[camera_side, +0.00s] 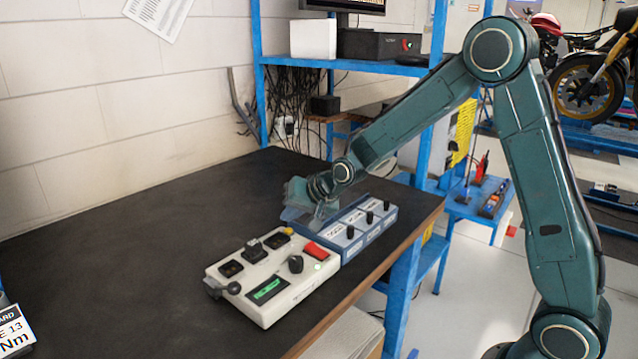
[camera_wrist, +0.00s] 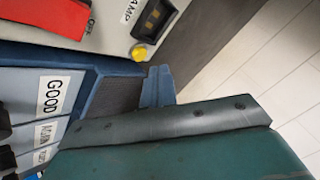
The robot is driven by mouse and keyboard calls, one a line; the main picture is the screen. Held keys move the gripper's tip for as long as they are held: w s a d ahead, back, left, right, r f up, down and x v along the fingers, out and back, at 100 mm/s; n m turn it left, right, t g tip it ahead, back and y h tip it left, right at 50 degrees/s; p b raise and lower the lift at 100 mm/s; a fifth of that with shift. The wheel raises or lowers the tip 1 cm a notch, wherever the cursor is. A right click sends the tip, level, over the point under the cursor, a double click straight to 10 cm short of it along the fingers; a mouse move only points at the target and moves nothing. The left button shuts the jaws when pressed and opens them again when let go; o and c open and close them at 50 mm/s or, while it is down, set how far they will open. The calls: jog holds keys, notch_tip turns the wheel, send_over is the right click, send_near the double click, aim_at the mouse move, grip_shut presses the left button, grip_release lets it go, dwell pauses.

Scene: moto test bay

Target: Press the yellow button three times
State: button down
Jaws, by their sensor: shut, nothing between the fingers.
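The yellow button (camera_side: 288,231) is a small round cap at the back corner of the cream control box (camera_side: 222,270). In the wrist view the yellow button (camera_wrist: 139,53) shows in full, just above and left of the fingertips. My gripper (camera_side: 290,214) is close behind the button in the side view. In the wrist view my gripper (camera_wrist: 159,70) has its blue-grey fingers together and empty. The fingertips appear apart from the button; their height above it is hard to tell.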

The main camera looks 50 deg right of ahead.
notch_tip(320, 180, up, 4)
jog(key=shift+r, duration=0.15)
dwell(0.4)
dwell(0.6)
jog(key=s+a+r+n+g, duration=0.15)
jog(key=s+r, duration=0.25)
jog(key=s, duration=0.4)
jog(key=s+r+n, duration=0.3)
jog(key=s+r, duration=0.1)
jog(key=s, duration=0.5)
jog(key=s+n+g+h, duration=0.1)
jog(key=s+n+g, duration=0.1)
jog(key=s, duration=1.6)
jog(key=shift+s+f+n, duration=0.2)
jog(key=shift+s+n, duration=0.15)
jog(key=shift+n, duration=0.3)
